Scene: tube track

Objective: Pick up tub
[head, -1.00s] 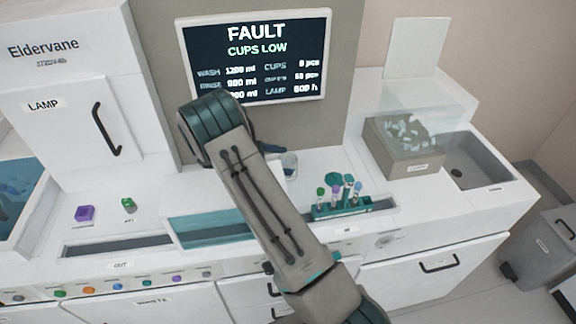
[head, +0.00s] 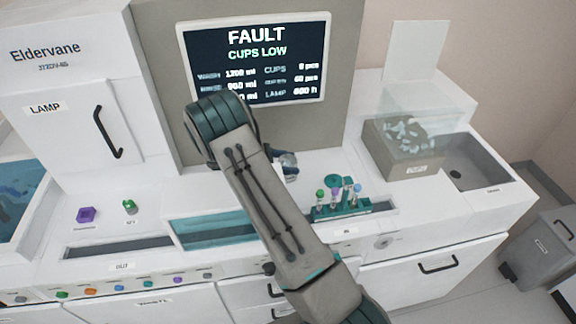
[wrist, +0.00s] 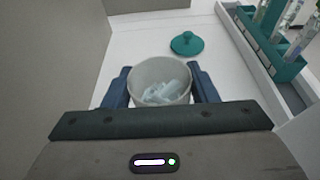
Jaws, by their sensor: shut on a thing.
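The tub (wrist: 162,72) is a small round whitish container, open at the top, with pale translucent bits inside. In the wrist view it stands upright between the two blue fingers of my gripper (wrist: 160,88), which are shut on its sides. In the head view my arm hides most of the gripper and tub; a bit of the tub (head: 291,176) shows right of my arm. I cannot tell whether the tub touches the counter. A round teal lid with a knob (wrist: 187,43) lies on the white counter beyond the tub, apart from it.
A teal rack with capped tubes (head: 342,208) stands right of the tub, in a track recess. A grey box with a clear cover (head: 405,160) and a sink (head: 478,165) are further right. The screen panel (head: 255,60) rises behind, reading "FAULT CUPS LOW".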

